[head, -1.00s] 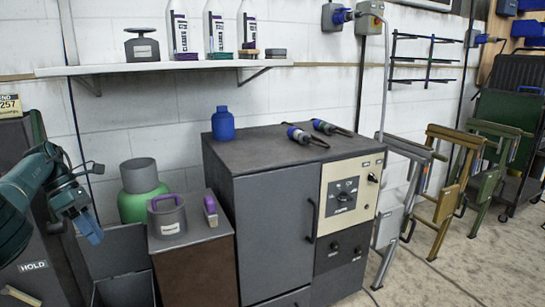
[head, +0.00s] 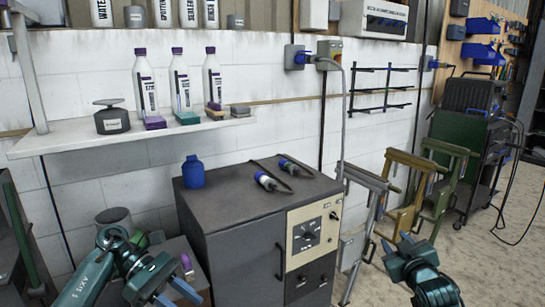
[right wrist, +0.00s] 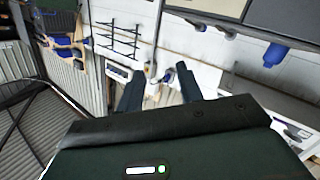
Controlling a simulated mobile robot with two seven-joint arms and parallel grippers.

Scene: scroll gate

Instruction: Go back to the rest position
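My left gripper (head: 176,293) is at the lower left of the head view, in front of the low brown box, with its two blue fingers apart and nothing seen between them. My right gripper (head: 398,248) is at the lower right of the head view, in front of the folding stands. In the right wrist view its two dark fingers (right wrist: 160,90) are apart, with nothing held between them. Both grippers appear clear of the objects around them.
A dark grey cabinet (head: 240,265) stands in the middle, with a blue bottle (head: 193,172) and two blue-black tools on top. A white wall shelf (head: 75,142) carries bottles. Folding stands (head: 405,205) and a dark trolley (head: 470,150) are at right. Floor (head: 490,265) is clear at lower right.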

